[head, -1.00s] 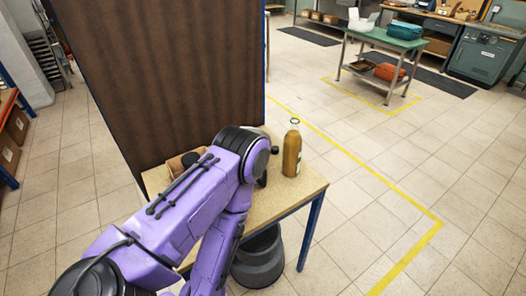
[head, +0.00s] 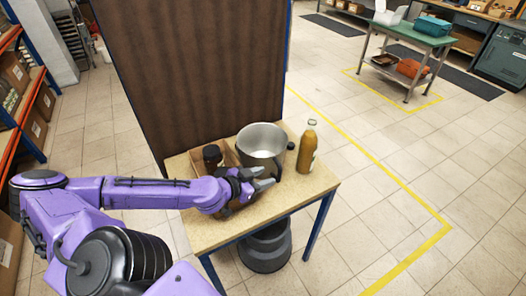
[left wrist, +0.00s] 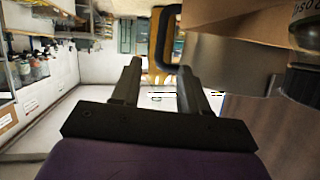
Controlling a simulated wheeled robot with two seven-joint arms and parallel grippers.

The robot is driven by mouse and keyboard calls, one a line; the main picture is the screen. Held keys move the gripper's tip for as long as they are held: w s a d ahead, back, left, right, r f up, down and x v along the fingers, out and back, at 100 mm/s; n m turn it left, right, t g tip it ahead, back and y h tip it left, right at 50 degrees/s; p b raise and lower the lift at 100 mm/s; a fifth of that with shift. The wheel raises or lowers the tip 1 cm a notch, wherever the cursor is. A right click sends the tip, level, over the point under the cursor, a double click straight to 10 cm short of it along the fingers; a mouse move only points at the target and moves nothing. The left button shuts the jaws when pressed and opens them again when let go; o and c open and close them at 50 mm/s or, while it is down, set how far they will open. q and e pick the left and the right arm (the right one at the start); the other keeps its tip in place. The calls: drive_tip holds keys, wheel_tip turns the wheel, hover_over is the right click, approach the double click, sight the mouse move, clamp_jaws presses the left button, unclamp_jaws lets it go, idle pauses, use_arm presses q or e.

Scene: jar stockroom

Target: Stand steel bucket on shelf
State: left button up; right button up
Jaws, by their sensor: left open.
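The steel bucket (head: 262,137) stands upright and open-topped on a small wooden-topped table (head: 228,232). My left gripper (head: 265,178) is open and empty at the bucket's near side, low by its wall. I cannot tell whether they touch. In the left wrist view its two fingers (left wrist: 160,78) are apart with nothing clearly between them. A grey surface at the right there looks like the bucket (left wrist: 232,62). A shelf rack (head: 22,128) with orange beams and blue posts stands at the far left. My right gripper is out of view.
An amber bottle (head: 307,148) stands right of the bucket; a dark-lidded jar (head: 212,156) and an open carton are on its left. A brown panel (head: 200,70) rises behind the table. A dark round tub (head: 265,250) is beneath.

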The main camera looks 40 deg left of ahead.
use_arm(q)
drive_tip(key=b+x, duration=0.1)
drive_tip(key=x, duration=0.1)
drive_tip(key=b+x, duration=0.1)
drive_tip(key=x, duration=0.2)
drive_tip(key=shift+w+f+b, duration=0.25)
drive_tip(key=shift+f+b, duration=0.15)
drive_tip(key=b+x, duration=0.2)
drive_tip(key=x, duration=0.2)
drive_tip(key=shift+w+d, duration=0.1)
drive_tip(key=shift+w, duration=0.3)
drive_tip(key=shift+s+r, duration=0.1)
drive_tip(key=shift+s, duration=0.1)
drive_tip(key=shift+c, duration=0.5)
drive_tip(key=c, duration=0.6)
clamp_jaws()
